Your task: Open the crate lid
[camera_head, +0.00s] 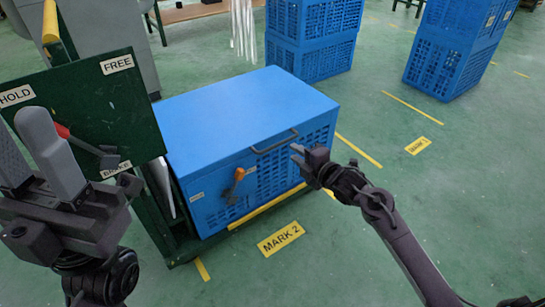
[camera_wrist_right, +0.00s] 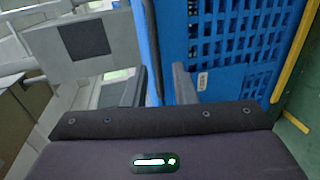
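The blue crate (camera_head: 215,205) stands on a green cart. Its flat blue lid (camera_head: 235,100) lies shut on top. A dark bar handle (camera_head: 275,142) sits at the lid's front edge. An orange latch (camera_head: 238,176) is on the crate's front wall. My right gripper (camera_head: 297,152) is just right of the handle, with its fingers apart. In the right wrist view its open fingers (camera_wrist_right: 162,85) point at the lid edge and the slotted wall; whether they touch the handle cannot be told. My left gripper (camera_head: 32,155) is open and empty at the lower left, away from the crate.
A green panel (camera_head: 90,105) with HOLD, FREE and a red-handled lever stands left of the crate, close to my left gripper. More blue crates (camera_head: 312,40) stand behind, others at the back right (camera_head: 450,50). The floor around MARK 2 (camera_head: 281,238) is clear.

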